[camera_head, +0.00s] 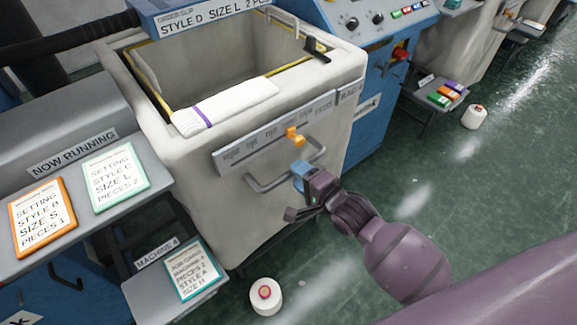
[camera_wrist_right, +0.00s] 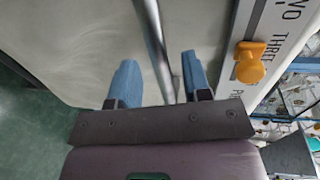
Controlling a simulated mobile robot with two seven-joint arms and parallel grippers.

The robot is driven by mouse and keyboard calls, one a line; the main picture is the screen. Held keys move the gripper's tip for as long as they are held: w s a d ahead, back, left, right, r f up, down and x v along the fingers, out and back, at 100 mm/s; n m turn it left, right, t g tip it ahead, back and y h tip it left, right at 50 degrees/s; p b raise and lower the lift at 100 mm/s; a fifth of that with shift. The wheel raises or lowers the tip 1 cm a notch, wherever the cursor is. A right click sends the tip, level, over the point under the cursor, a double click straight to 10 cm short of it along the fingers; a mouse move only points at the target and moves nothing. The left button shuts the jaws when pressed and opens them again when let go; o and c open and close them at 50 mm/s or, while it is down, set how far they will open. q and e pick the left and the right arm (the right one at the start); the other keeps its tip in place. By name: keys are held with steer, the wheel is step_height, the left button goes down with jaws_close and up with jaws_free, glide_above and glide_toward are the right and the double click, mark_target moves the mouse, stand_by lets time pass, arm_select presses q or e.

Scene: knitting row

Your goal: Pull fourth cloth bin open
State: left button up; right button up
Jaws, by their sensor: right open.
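A cream cloth bin (camera_head: 190,170) stands in the middle of the head view, its top open and a folded white cloth with a purple stripe (camera_head: 225,107) lying across its front rim. A grey bar handle (camera_head: 268,184) is on its front, below a scale strip (camera_head: 247,146) with an orange slider (camera_head: 293,135). My right gripper (camera_head: 300,170) is at the right part of the handle. In the right wrist view the bar (camera_wrist_right: 155,40) runs between the open blue fingers of the gripper (camera_wrist_right: 158,62), with gaps on both sides. My left gripper is out of view.
At left, a grey ledge (camera_head: 75,145) carries an orange card (camera_head: 42,216) and a teal card (camera_head: 114,178). Below is a small shelf marked MACHINE 4 (camera_head: 150,296). A white yarn cone (camera_head: 266,296) stands on the floor before the bin.

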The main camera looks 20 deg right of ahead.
steer(key=shift+b+x, duration=0.35)
steer(key=shift+x, duration=1.9)
jaws_close()
